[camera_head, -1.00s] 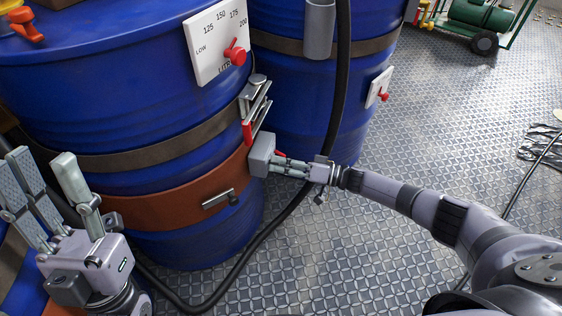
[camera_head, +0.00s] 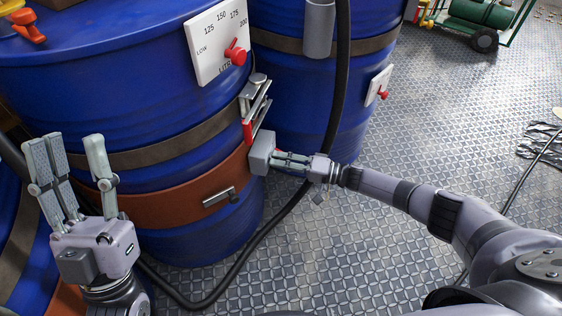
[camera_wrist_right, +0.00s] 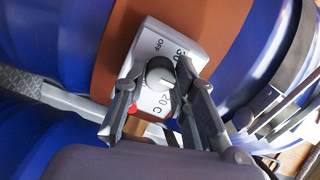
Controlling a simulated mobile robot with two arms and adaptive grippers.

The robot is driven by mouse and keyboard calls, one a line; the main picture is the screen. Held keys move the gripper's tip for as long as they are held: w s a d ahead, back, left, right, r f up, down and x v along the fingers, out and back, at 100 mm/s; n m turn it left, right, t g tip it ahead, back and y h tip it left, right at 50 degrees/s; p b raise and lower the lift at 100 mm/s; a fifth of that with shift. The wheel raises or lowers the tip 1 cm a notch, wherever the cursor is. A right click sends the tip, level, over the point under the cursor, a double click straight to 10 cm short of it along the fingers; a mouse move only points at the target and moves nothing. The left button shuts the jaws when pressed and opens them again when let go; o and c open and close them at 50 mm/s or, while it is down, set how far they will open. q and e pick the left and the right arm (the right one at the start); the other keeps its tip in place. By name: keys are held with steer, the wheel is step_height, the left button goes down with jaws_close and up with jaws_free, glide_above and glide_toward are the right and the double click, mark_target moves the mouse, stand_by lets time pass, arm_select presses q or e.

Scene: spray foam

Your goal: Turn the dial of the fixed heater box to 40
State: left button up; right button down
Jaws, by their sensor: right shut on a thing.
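The heater box (camera_head: 262,152) is a grey box on the orange band of the near blue drum. In the right wrist view its white face (camera_wrist_right: 148,44) shows "OFF", "30" and "20 C". The round grey dial (camera_wrist_right: 158,71) has a white pointer mark, but the exact setting is unclear. My right gripper (camera_head: 279,158) is at the face of the box. In the right wrist view my right gripper (camera_wrist_right: 159,75) has its fingers on both sides of the dial, shut on it. My left gripper (camera_head: 72,150) is open and empty, fingers up, before the drum's left side.
A white gauge plate (camera_head: 218,45) with a red pointer is on the near drum above. A metal clamp (camera_head: 255,100) sits just above the heater box. A black hose (camera_head: 340,90) hangs behind my right gripper and curves along the floor. Patterned floor (camera_head: 430,130) is open at right.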

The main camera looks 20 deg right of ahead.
steer(key=c, duration=1.3)
jaws_free()
steer(key=v, duration=1.2)
steer(key=shift+d, duration=0.1)
